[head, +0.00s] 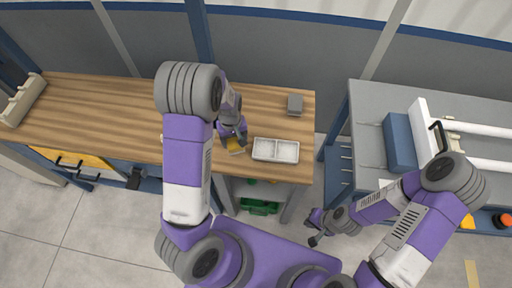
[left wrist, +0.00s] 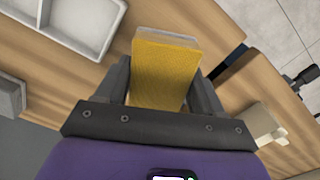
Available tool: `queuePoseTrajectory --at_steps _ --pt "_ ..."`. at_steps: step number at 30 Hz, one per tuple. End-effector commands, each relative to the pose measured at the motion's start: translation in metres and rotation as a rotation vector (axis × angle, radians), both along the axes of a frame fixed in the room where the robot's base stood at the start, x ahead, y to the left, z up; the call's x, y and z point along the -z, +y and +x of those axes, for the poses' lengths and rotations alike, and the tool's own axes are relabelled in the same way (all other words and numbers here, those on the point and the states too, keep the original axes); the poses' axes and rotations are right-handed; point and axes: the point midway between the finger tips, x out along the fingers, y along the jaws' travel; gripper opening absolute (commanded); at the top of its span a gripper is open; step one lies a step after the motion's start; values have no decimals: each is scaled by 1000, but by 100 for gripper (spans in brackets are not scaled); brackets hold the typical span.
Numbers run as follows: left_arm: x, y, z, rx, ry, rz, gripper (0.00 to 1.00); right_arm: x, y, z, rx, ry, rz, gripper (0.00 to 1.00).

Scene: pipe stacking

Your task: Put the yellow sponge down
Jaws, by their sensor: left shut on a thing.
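The yellow sponge (head: 235,146) is at the front of the wooden bench, left of the white two-part tray (head: 275,159). My left gripper (head: 233,137) is shut on it, and the fingers sit on either side of it. In the left wrist view the sponge (left wrist: 165,72) sticks out between the fingers, with a pale strip at its far end. I cannot tell whether it touches the bench top. My right gripper (head: 314,226) hangs low over the floor, right of the bench, too small to read.
A small grey block (head: 295,104) stands behind the tray. The wooden bench top (head: 110,115) is mostly clear to the left, with a beige rack (head: 24,99) at its far end. A grey table at right holds a blue box (head: 399,143) and white pipes (head: 480,129).

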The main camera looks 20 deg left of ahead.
Motion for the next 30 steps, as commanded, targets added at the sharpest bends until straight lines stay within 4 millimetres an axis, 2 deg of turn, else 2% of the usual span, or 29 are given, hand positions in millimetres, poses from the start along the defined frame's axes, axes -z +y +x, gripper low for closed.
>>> queuePoseTrajectory --at_steps 1,4,6,8,15,22,27,30 --pt "-14 1 0 78 -5 -7 43 -5 0 0 -1 0 0 0" --pt "-33 2 0 247 -7 -6 43 -9 0 0 -1 -1 1 0" --pt "-42 3 0 338 -7 1 43 -10 0 0 -1 -1 1 0" --pt "-41 3 0 387 -6 6 43 -9 0 0 -1 -1 1 0" --pt "3 2 0 415 -2 8 43 -1 0 0 -1 0 0 0" --pt "21 2 1 413 -6 9 43 2 0 0 0 0 0 0" --pt "46 2 0 412 -3 8 43 6 0 0 0 0 0 0" --pt "53 2 1 412 -7 8 43 7 0 0 0 0 0 0"
